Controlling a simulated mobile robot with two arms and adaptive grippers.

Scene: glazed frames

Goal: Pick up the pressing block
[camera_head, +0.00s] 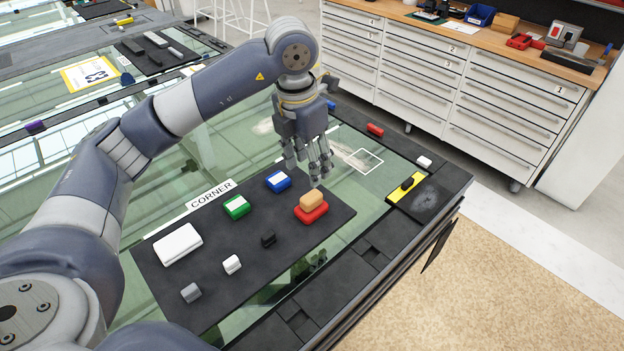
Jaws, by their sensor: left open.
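My left gripper (316,174) points down above the far edge of the black mat (215,272), open and with nothing seen between its fingers. Just below the fingertips, a tan block (311,198) rests on a red block (312,213) on the mat. Blue (278,181) and green (237,207) blocks with white tops lie to their left. A large white block (178,243), a small white block (232,264), a grey block (191,292) and a small black block (268,239) are also on the mat. No label shows which one is the pressing block. My right gripper is not in view.
A label reading CORNER (212,194) lies along the mat's edge. A black pad with a yellow strip (401,188) is at the glass table's right corner. A red piece (375,130) and a white piece (424,162) lie near the far edge. Drawer cabinets (450,80) stand behind.

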